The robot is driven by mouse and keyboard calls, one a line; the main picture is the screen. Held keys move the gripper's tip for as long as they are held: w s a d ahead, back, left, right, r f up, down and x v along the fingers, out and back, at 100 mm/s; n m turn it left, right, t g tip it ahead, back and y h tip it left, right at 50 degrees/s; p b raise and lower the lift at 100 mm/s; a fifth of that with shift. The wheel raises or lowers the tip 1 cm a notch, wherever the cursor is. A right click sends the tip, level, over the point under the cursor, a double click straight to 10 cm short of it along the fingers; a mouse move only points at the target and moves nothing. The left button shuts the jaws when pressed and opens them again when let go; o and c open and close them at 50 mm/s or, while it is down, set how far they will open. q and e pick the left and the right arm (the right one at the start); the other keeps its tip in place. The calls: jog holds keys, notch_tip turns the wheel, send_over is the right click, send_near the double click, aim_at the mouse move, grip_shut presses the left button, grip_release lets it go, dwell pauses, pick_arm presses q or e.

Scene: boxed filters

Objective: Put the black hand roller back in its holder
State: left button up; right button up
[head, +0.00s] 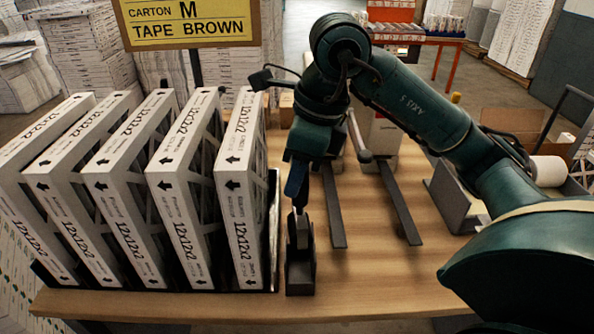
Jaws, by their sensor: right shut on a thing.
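My right gripper (297,194) points down over the front of the wooden table, just right of the filter row. It is shut on the black hand roller (299,229), which hangs below the fingers, roughly upright. The holder (300,277), a small dark open box, stands on the table directly beneath. The roller's lower end overlaps the holder's opening in the head view. Whether it touches the bottom is hidden by the holder's front wall. My left gripper is out of view.
Several white boxed filters (180,190) stand in a rack close to the left of the holder. Two dark metal rails (398,200) run along the table to the right. A yellow carton sign (190,22) rises behind. Bare table (375,265) lies right of the holder.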

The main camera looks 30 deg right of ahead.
aim_at(297, 212)
notch_tip(297, 212, down, 8)
jog(key=b, duration=0.6)
jog(key=shift+r+b, duration=0.1)
jog(key=shift+b, duration=0.2)
jog(key=shift+f+b, duration=0.35)
jog(key=shift+f, duration=0.05)
jog(key=shift+f+b, duration=0.75)
jog(key=shift+f, duration=0.05)
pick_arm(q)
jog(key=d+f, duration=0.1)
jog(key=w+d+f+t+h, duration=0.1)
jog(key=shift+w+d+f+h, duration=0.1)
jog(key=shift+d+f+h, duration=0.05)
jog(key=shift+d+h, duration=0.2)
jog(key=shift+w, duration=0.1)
pick_arm(e)
jog(key=o, duration=1.1)
jog(key=shift+c, duration=0.2)
